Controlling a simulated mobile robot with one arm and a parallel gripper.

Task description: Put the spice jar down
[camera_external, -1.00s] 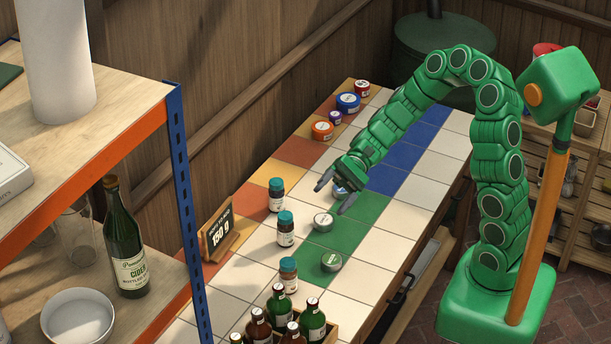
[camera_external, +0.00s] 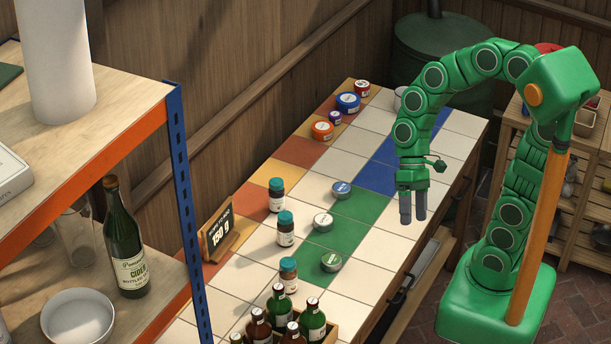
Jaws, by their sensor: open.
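My gripper (camera_external: 412,218) points down over the right side of the tiled counter (camera_external: 350,285), with its fingers apart and nothing between them. Three small jars with teal lids stand upright in a row left of the green tiles: a far jar (camera_external: 276,196), a middle jar (camera_external: 285,230) and a near jar (camera_external: 288,270). I cannot tell which one is the spice jar. My gripper is right of them all, touching none.
Orange, blue, purple and red containers (camera_external: 347,103) stand at the counter's far end. A sign (camera_external: 218,234) stands at the left edge. A crate of bottles (camera_external: 312,321) is at the near end. A shelf unit (camera_external: 178,150) rises at left. The right-hand white tiles are mostly clear.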

